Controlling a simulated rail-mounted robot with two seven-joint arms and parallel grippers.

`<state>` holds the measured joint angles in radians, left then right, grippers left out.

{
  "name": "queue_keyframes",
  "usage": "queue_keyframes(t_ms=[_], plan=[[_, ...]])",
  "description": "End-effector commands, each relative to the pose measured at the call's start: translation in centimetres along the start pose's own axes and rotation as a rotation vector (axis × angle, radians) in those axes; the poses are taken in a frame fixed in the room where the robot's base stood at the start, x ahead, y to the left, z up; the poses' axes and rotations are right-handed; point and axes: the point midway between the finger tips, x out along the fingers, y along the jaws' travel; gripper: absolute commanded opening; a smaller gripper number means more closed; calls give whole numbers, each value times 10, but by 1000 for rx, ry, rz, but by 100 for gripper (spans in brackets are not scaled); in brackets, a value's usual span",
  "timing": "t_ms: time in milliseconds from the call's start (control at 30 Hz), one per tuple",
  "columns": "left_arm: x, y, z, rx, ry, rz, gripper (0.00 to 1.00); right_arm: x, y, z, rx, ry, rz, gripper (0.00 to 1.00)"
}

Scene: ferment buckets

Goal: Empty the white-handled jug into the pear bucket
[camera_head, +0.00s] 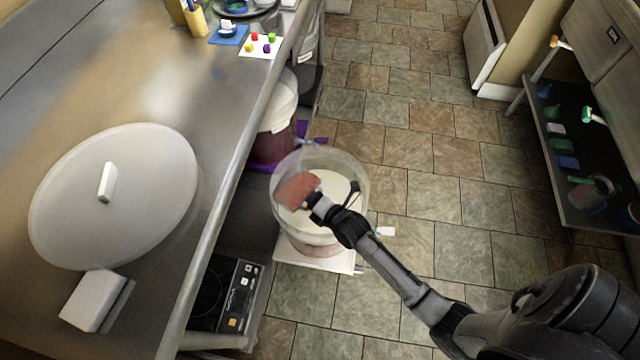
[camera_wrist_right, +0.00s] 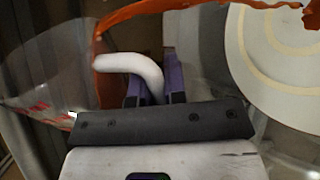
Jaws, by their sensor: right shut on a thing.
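A clear bucket (camera_head: 358,172) with pale cream contents stands on a white platform (camera_head: 290,254) beside the counter. I cannot read a label that marks it as the pear bucket. My right gripper (camera_head: 312,198) is above the bucket's mouth. It is shut on the white handle (camera_wrist_right: 140,68) of a clear jug (camera_wrist_right: 45,65) with red markings. In the head view a reddish-brown patch (camera_head: 296,190) shows at the jug, over the bucket. In the wrist view orange-brown liquid (camera_wrist_right: 145,10) runs along the jug's edge toward the bucket (camera_wrist_right: 285,50). My left gripper is out of view.
A second bucket (camera_head: 270,148) with dark red contents and a white cover stands behind, near purple pieces. A large round lid (camera_head: 140,200) and a white block (camera_head: 92,298) lie on the counter. A hotplate (camera_head: 222,290) is below. A shelf (camera_head: 600,205) with small items is at right.

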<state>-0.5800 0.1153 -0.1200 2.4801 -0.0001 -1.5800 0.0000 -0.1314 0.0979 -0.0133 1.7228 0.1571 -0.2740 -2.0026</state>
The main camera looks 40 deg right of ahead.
Motion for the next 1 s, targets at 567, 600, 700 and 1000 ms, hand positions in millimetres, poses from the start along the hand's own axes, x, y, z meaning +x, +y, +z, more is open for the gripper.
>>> queue_keyframes(t_ms=[567, 600, 700, 1000], plan=[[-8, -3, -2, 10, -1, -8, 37, -1, 3, -1, 47, 13, 4, 0], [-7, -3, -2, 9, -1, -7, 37, 0, 2, 0, 51, 14, 5, 0], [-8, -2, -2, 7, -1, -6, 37, 0, 2, 0, 59, 16, 6, 0], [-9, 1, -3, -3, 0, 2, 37, 1, 0, 0, 86, 24, 9, 0]])
